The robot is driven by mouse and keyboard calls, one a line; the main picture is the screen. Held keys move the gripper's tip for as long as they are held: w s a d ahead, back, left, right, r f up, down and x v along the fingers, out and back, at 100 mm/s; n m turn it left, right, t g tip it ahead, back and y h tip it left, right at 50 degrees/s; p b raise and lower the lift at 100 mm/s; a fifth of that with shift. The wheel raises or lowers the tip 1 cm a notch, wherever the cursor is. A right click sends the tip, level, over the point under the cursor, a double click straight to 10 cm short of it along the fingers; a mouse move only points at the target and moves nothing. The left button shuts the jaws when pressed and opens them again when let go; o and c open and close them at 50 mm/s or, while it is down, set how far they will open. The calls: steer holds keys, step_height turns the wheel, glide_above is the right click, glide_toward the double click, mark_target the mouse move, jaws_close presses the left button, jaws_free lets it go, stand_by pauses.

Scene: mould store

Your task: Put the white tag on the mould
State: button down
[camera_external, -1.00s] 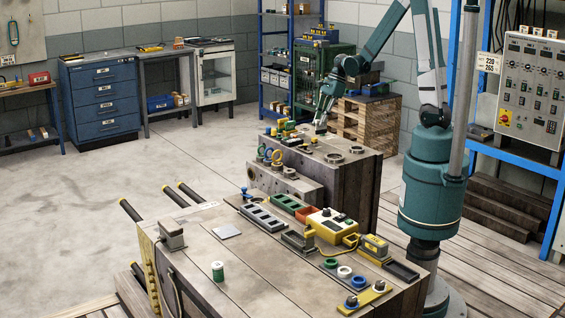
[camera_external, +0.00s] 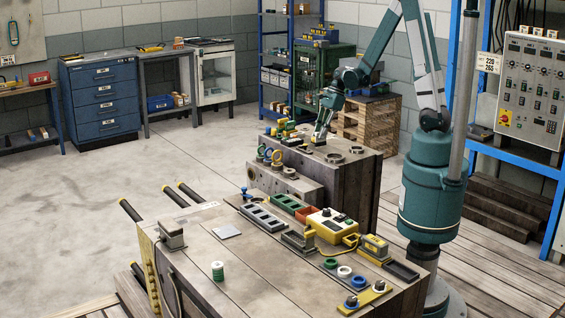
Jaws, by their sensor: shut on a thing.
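My gripper (camera_external: 319,141) points down at the top of the farther large block (camera_external: 338,167). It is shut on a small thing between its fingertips. That thing is too small here for me to be sure it is the white tag. Whether it touches the block top cannot be told. A pale flat square (camera_external: 227,231) lies on the nearer large block (camera_external: 255,262), far from my gripper. I cannot tell which block is the mould.
Dark rings (camera_external: 335,157) lie right of my gripper, and yellow and green items (camera_external: 285,129) stand left of it. Coloured rings (camera_external: 271,156) stand on a lower ledge. A yellow control box (camera_external: 331,225) and trays (camera_external: 262,217) stand on the nearer block; its front left top is mostly clear.

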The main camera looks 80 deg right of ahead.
mark_target(320, 142)
steer(key=shift+f, duration=0.1)
steer(key=shift+f+b, duration=0.6)
steer(key=shift+f, duration=1.2)
steer(key=shift+f, duration=0.15)
steer(key=c, duration=2.4)
jaws_free()
steer(key=shift+r, duration=0.2)
steer(key=shift+p+v, duration=1.55)
steer(key=shift+v, duration=4.45)
steer(key=shift+a, duration=0.1)
